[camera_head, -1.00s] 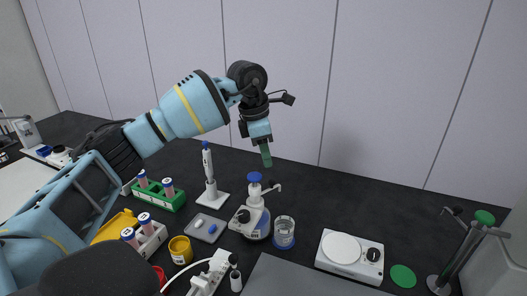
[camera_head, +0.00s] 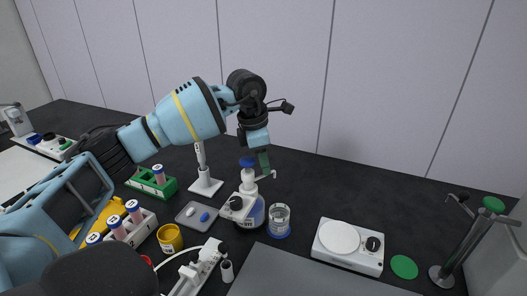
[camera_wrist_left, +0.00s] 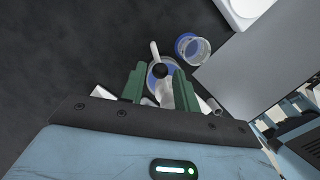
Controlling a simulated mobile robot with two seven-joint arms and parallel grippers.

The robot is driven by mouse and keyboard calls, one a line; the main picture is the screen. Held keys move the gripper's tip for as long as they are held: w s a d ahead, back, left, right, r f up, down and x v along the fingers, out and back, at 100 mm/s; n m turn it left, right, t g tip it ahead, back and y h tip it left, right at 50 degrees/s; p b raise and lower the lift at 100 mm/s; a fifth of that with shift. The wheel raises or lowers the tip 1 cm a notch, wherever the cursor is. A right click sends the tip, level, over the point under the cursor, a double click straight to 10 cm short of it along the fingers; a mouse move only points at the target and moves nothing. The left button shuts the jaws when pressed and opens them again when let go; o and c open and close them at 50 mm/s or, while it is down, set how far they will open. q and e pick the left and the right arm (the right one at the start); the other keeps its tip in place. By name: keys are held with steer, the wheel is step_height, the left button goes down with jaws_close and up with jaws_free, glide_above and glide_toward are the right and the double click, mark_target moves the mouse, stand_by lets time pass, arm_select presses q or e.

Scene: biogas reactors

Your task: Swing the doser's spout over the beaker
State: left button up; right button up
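The doser (camera_head: 246,208) is a bottle with blue liquid, a blue cap and a thin white spout (camera_head: 267,177) pointing right. The clear beaker (camera_head: 279,221), with a blue base, stands to its right. In the left wrist view the spout (camera_wrist_left: 154,50) points up the picture, beside the beaker (camera_wrist_left: 194,48) and not over it. My left gripper (camera_head: 264,160) points down by the doser's top. Its green fingers (camera_wrist_left: 157,88) are apart, with the doser's top showing between them and nothing visibly gripped. My right gripper is not in view.
A white scale (camera_head: 348,246) and a green disc (camera_head: 404,267) lie to the right. A pipette stand (camera_head: 205,187), a grey tray (camera_head: 197,216), a yellow cup (camera_head: 170,238) and tube racks (camera_head: 152,184) stand left. A grey panel (camera_head: 300,275) is in front.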

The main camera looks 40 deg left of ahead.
arm_select(q)
steer(key=shift+w+d+f, duration=0.15)
steer(key=shift+f, duration=0.65)
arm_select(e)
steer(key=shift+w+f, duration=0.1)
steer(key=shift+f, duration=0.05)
arm_select(q)
steer(key=shift+d, duration=0.1)
steer(key=shift+r, duration=0.1)
steer(key=shift+s+d, duration=0.1)
steer(key=shift+s, duration=0.1)
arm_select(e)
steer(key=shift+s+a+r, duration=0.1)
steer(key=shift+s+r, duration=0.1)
